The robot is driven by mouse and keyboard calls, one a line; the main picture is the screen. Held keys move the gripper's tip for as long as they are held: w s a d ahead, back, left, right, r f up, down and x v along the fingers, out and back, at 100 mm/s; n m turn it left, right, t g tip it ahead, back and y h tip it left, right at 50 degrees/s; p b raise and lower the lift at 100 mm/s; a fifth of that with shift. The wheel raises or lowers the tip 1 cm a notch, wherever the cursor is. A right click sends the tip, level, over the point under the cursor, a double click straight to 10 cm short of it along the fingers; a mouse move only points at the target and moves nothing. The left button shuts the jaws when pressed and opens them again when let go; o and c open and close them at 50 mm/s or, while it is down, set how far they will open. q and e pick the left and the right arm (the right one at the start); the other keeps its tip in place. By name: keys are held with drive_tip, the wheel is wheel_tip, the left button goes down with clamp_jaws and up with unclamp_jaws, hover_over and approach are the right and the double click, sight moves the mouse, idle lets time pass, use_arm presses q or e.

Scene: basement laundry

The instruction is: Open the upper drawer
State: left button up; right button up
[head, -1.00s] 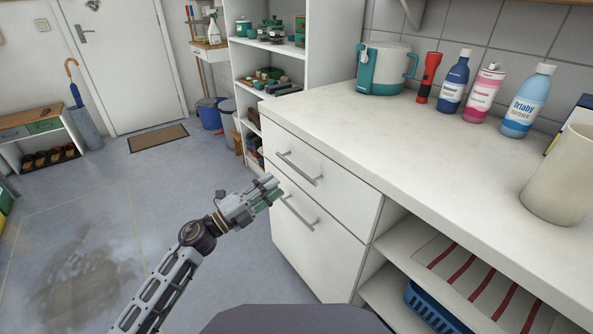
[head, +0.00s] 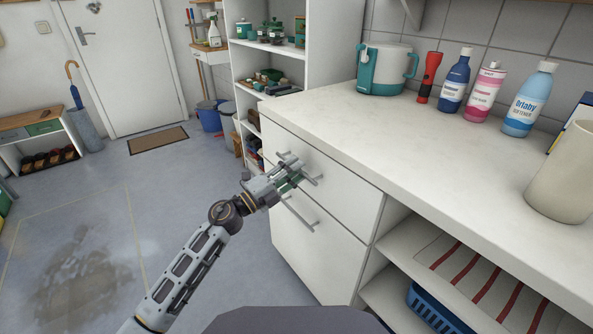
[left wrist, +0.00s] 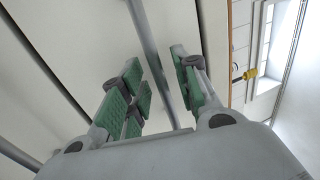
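The upper drawer (head: 345,196) is a white front in the cabinet under the worktop, and it looks shut. Its grey bar handle (head: 314,180) is partly covered by my left gripper (head: 291,166). In the left wrist view the handle bar (left wrist: 152,50) runs between the two green-padded fingers of my left gripper (left wrist: 160,85). The fingers stand apart, one on each side of the bar, with gaps visible; I see no clear contact. The lower drawer (head: 310,255) with its own bar handle (head: 299,214) is below, also shut. My right gripper is not in view.
The worktop (head: 400,150) above holds a white-teal container (head: 383,70), a red flashlight (head: 428,78), several bottles and a beige vessel (head: 563,175). Open shelves with a blue basket (head: 430,308) are right of the drawers. The floor (head: 170,210) to the left is clear.

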use_arm(q)
drive_tip(key=shift+w+d+r, duration=0.15)
drive_tip(key=shift+w+d, duration=0.1)
drive_tip(key=shift+d, duration=0.1)
clamp_jaws()
idle(0.3)
